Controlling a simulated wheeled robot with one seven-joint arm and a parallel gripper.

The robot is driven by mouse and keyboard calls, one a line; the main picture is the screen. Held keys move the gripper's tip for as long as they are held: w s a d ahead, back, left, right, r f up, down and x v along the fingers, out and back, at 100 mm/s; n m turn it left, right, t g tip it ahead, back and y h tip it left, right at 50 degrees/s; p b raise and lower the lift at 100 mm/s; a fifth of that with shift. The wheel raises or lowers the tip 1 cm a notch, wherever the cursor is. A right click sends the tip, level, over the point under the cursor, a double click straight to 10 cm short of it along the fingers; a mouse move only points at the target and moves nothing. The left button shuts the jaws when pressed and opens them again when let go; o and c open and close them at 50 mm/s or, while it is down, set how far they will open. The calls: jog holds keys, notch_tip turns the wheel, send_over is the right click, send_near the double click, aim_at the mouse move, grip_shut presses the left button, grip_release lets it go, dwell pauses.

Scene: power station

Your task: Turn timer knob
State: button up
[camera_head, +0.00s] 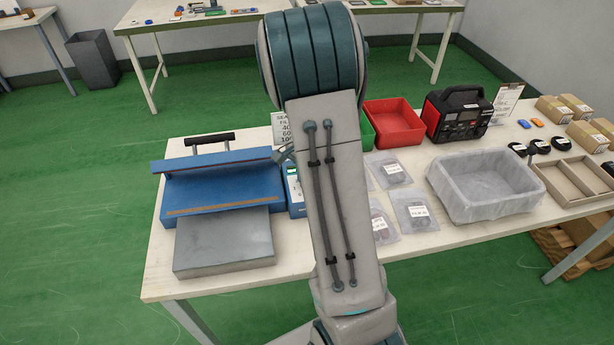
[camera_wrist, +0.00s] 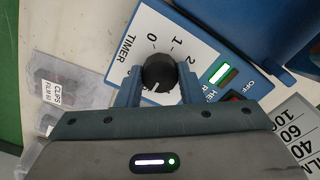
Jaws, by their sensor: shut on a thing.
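The timer knob (camera_wrist: 159,72) is a round black dial on the white panel (camera_wrist: 150,28) of a blue machine, with the word TIMER and the numbers 0, 1 and 2 beside it in the wrist view. My gripper (camera_wrist: 158,85) is shut on the knob, one finger on each side. In the head view the blue machine (camera_head: 220,183) stands at the table's left, its panel (camera_head: 294,187) partly hidden behind my arm. The knob and gripper are hidden there.
A green-lit switch (camera_wrist: 219,73) sits beside the dial. A printed sign (camera_wrist: 299,130) stands close by, and a bag labelled CLIPS (camera_wrist: 65,100) lies opposite. A red bin (camera_head: 392,122), a black charger (camera_head: 458,113) and a grey lined tray (camera_head: 486,184) stand right of my arm.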

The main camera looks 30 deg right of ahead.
jog(key=shift+w+r, duration=0.1)
dwell(0.3)
jog(key=o, duration=1)
notch_tip(320, 180, up, 14)
dwell(0.4)
